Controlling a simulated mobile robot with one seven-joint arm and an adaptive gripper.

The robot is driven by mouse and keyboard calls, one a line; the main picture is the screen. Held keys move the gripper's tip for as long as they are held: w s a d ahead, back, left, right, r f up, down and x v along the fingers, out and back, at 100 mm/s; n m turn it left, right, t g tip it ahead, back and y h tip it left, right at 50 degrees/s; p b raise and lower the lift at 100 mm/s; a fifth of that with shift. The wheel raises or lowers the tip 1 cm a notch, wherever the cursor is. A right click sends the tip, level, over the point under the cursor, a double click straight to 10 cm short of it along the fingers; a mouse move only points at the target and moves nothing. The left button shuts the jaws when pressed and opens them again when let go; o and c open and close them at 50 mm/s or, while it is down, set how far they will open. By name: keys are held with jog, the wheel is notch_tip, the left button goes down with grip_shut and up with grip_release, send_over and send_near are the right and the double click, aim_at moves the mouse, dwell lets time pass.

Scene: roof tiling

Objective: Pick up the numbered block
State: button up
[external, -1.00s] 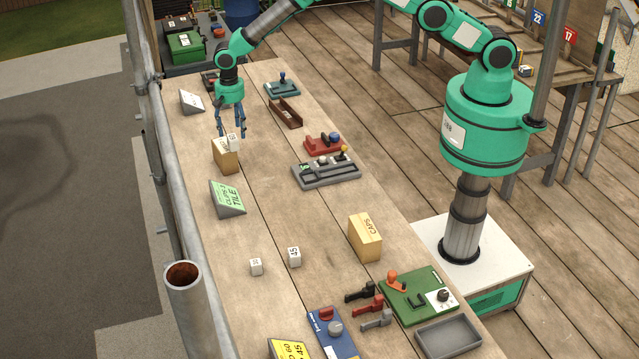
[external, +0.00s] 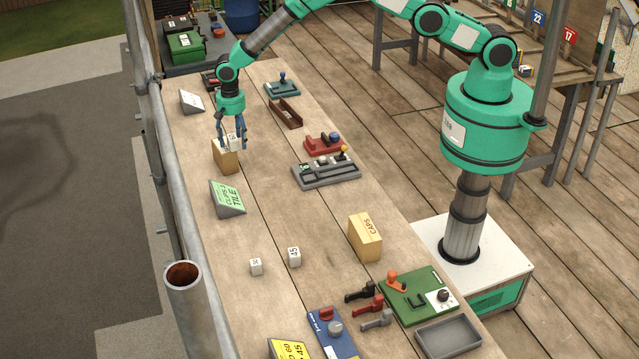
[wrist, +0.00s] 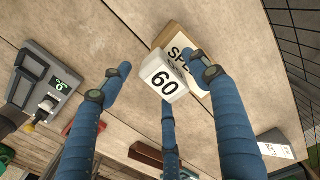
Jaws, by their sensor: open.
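The numbered block is a white cube marked 60 (wrist: 163,79). It sits on top of a tan cardboard box (external: 226,160) at the far left of the bench; the box also shows in the wrist view (wrist: 196,68). My gripper (external: 232,145) has blue fingers and is open, pointing down around the block. In the wrist view the fingers (wrist: 160,75) are spread, with the block between them and nearer the right finger. I cannot tell whether any finger touches it. Two other white cubes stand on the bench, one marked 45 (external: 294,256) and a smaller one (external: 256,267).
A green sign (external: 228,198) stands just in front of the box. A grey tray with knobs (external: 327,172) and a red fixture (external: 323,146) lie to the right. A caps box (external: 365,238) is nearer the right edge.

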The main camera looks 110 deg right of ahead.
jog(key=shift+f, duration=0.35)
dwell(0.3)
jog(key=c, duration=1.3)
